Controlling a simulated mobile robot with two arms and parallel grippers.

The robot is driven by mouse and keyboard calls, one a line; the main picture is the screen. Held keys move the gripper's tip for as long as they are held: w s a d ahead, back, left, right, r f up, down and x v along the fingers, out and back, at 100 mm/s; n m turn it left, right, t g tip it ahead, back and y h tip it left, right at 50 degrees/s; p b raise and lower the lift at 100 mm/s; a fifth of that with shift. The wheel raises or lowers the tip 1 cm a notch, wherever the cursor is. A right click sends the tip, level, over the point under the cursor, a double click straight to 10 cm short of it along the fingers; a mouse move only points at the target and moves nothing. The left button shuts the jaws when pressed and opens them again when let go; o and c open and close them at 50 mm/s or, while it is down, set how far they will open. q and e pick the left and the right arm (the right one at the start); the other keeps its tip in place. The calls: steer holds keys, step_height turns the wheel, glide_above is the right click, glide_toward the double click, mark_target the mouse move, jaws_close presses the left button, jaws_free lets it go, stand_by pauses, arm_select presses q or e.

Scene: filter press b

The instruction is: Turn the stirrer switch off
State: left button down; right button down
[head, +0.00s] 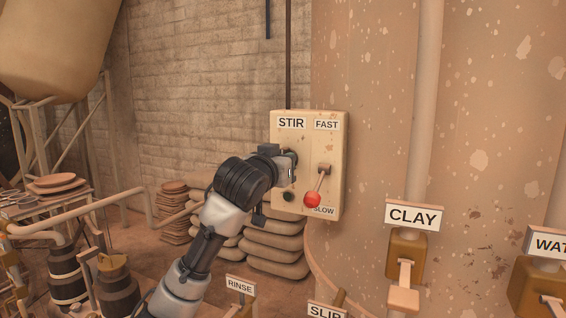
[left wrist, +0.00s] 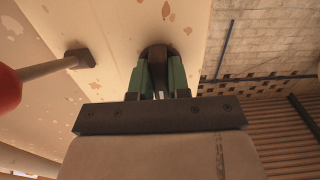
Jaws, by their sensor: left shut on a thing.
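The cream switch box (head: 338,150) carries a STIR label (head: 291,123) at upper left and FAST and SLOW labels on the right. My left gripper (head: 291,160) is at the box's left half, below the STIR label, and hides the switch there. In the left wrist view, the green fingers of my left gripper (left wrist: 159,72) are shut on the dark stirrer switch (left wrist: 157,49) on the panel face. The way the switch points cannot be made out. My right gripper is not in view.
A lever with a red ball (head: 312,199) hangs low on the box's right side, and its ball also shows at the left wrist view's left edge (left wrist: 8,88). A dark round knob (head: 288,196) sits at lower left. A CLAY valve (head: 405,255) stands at lower right.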

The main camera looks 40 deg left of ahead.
arm_select(q)
steer(key=c, duration=1.1)
jaws_free()
steer(key=b+v, duration=0.3)
steer(key=v, duration=0.7)
steer(key=shift+s+d, duration=0.1)
steer(key=shift+s, duration=0.3)
